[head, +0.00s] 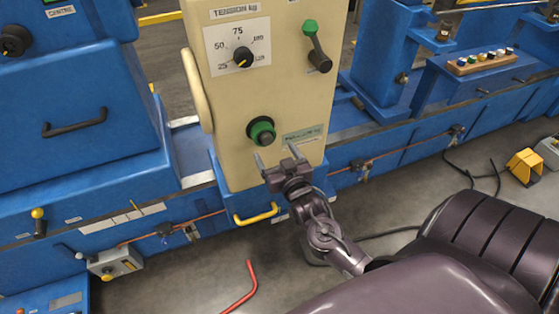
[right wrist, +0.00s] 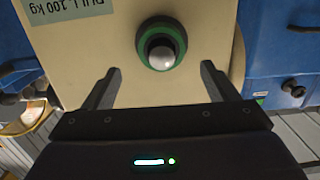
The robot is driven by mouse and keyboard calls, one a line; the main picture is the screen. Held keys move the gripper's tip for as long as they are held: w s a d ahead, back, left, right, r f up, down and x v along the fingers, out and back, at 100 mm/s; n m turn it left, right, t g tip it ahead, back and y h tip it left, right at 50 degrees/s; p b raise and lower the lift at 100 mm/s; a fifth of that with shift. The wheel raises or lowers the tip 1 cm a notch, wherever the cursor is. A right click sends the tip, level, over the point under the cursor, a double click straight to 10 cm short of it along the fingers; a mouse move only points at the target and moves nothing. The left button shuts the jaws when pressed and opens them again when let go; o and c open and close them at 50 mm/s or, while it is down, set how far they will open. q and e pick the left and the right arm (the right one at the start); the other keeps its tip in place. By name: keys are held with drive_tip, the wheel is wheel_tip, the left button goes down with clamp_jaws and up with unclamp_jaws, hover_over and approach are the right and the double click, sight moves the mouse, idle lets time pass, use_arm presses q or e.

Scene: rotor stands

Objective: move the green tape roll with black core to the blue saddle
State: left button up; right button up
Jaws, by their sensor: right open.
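A green ring with a black core (head: 262,131), which looks like the green tape roll, sits on the front of a cream cabinet (head: 290,90). In the right wrist view the green ring (right wrist: 181,42) surrounds a black core with a silver rounded end at its middle. My right gripper (head: 276,154) is open and empty, just below the ring in the head view. In the right wrist view the ring lies between and beyond its fingers (right wrist: 160,72), apart from them. Several blue machine parts show; I cannot tell which is the blue saddle. My left gripper is not in view.
Blue machinery (head: 75,110) stands on both sides. A red bent bar (head: 243,288) and a yellow pedal (head: 524,166) are on the grey floor.

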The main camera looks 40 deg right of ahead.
sight(268, 141)
drive_tip(key=b+x, duration=0.2)
drive_tip(key=x, duration=0.4)
drive_tip(key=shift+w+a, duration=0.1)
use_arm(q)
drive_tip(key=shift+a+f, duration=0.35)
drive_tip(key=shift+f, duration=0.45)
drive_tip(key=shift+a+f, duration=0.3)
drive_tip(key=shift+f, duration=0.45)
use_arm(e)
drive_tip(key=shift+w+f, duration=0.1)
drive_tip(key=shift+w, duration=0.75)
drive_tip(key=shift+c, duration=0.3)
drive_tip(key=c, duration=0.8)
drive_tip(key=shift+r, duration=0.25)
drive_tip(key=shift+s+p, duration=0.65)
drive_tip(key=shift+p, duration=0.05)
drive_tip(key=shift+p+v, duration=1.4)
drive_tip(key=shift+v, duration=0.95)
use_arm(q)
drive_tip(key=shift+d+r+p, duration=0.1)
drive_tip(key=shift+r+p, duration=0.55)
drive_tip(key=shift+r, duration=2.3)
use_arm(e)
drive_tip(key=shift+v, duration=1.35)
